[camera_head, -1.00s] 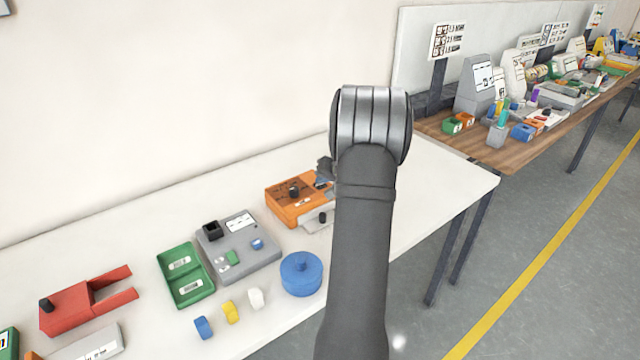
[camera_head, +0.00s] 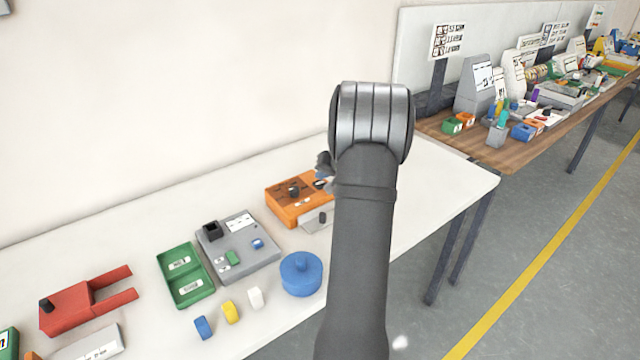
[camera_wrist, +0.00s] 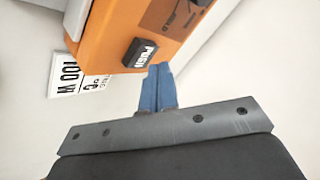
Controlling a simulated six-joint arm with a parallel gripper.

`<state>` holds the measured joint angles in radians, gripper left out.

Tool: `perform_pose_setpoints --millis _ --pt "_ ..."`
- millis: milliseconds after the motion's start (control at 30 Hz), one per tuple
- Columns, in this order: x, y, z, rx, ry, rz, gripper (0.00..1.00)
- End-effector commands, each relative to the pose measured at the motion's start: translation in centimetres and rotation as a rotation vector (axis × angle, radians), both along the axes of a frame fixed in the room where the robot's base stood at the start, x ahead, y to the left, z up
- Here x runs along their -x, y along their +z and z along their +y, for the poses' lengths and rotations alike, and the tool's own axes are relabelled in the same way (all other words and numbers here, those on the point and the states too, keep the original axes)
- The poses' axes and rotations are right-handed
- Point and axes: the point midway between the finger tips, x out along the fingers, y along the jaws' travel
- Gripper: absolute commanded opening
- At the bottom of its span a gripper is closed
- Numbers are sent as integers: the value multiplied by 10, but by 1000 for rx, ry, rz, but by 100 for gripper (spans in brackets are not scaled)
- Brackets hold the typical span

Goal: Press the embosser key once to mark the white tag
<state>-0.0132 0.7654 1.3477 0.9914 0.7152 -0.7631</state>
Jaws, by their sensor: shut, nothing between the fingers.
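An orange box (camera_head: 287,208) stands on the white table, left of my arm in the head view. In the wrist view the orange box (camera_wrist: 125,30) fills the upper middle and bears a black key (camera_wrist: 139,53) with white lettering. My gripper (camera_wrist: 158,68) is shut and empty, its blue fingertips close to the key's right side in that view; I cannot tell whether they touch. In the head view my gripper (camera_head: 324,164) is mostly hidden behind my arm. A small white piece (camera_head: 255,298) lies at the table's front; I cannot tell whether it is the tag.
A grey device (camera_head: 262,262), a green tray (camera_head: 189,294), a round blue lidded pot (camera_head: 301,277) and a red forked block (camera_head: 70,310) stand to the left. Small yellow (camera_head: 231,312) and blue (camera_head: 203,327) pieces lie in front. The table's back strip is clear.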

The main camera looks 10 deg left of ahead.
Motion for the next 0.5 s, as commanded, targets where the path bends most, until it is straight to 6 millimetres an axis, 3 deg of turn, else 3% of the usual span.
perform_pose_setpoints --millis 167,500 --pt "0 2 0 0 0 -1 0" --pt "-1 34 0 0 0 -4 0"
